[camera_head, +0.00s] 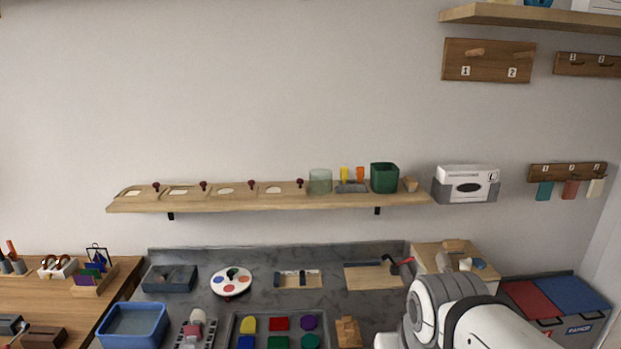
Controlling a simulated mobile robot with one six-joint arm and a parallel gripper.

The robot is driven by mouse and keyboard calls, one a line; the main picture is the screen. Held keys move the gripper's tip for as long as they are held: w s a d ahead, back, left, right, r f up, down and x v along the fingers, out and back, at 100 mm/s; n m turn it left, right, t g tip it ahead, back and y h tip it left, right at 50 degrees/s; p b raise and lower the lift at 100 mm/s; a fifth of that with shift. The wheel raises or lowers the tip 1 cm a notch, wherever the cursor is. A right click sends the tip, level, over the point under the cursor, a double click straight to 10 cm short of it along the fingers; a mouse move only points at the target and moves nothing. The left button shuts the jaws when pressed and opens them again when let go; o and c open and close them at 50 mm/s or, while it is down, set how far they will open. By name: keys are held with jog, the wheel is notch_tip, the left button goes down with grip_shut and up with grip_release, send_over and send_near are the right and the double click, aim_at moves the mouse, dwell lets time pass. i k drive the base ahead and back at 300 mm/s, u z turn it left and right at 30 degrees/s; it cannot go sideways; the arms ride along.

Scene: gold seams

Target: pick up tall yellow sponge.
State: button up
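A small upright yellow piece (345,174) stands in a grey holder (351,187) on the long wooden wall shelf (240,203). It looks like the tall yellow sponge, but it is too small to be sure. A shorter-looking orange piece (360,173) stands just to its right in the same holder. My white and grey arm shows at the lower right, below and to the right of the shelf and apart from it. My gripper is not visible, so I cannot tell what it holds.
A pale green glass container (320,181) is left of the holder and a dark green bin (384,177) is right of it, both close. Below, the grey counter (330,254) carries a blue tub (133,325), a palette (231,282) and a tray of coloured shapes (263,324).

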aim_at(344, 171)
jog(key=i, duration=1)
jog(key=u, duration=0.05)
